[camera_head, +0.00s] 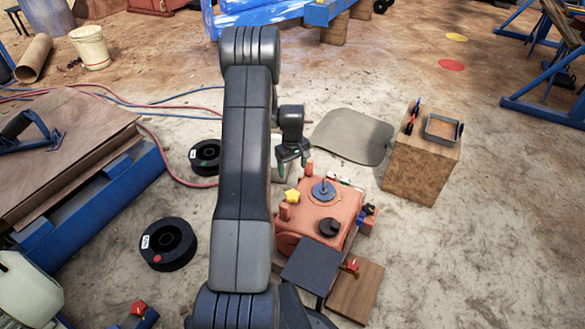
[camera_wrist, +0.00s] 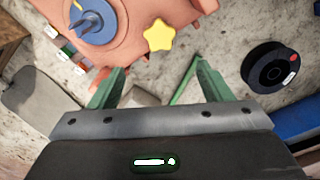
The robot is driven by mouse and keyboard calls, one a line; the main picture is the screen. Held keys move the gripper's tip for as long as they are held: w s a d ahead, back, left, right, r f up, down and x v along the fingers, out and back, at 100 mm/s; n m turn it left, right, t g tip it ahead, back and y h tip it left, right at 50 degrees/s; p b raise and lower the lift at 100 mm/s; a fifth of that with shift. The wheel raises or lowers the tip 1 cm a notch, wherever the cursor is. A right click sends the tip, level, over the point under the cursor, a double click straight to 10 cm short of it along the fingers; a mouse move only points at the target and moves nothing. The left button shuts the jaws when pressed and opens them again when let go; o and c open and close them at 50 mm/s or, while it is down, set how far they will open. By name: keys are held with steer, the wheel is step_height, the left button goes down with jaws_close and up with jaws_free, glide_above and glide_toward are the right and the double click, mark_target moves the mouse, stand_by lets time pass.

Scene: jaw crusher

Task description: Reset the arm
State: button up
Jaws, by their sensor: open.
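My gripper (camera_head: 292,155) hangs beside the back left part of an orange machine housing (camera_head: 288,242). In the wrist view its two green fingers (camera_wrist: 150,90) are spread apart, with nothing held between them. A yellow star-shaped knob (camera_head: 292,195) sits on the housing near the gripper; it also shows in the wrist view (camera_wrist: 159,36), beyond the fingertips. A blue-grey disc (camera_head: 323,191) with an upright pin is on top of the housing. My arm crosses the middle of the head view and hides part of the floor and the housing's left side.
A wooden block (camera_head: 420,172) with a small metal tray (camera_head: 442,129) and a red-and-black tool stands to the right. Two black spools (camera_head: 168,244) (camera_head: 205,157) lie on the floor at left, near a blue-framed bench (camera_head: 95,205). A grey mat (camera_head: 352,136) lies behind the housing. Red and blue hoses cross the floor.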

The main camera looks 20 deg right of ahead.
mark_target(293, 194)
step_height(293, 194, down, 14)
steer(key=b, duration=0.3)
steer(key=shift+r, duration=0.15)
steer(key=shift+p, duration=0.5)
steer(key=shift+n, duration=0.3)
steer(key=shift+b, duration=0.35)
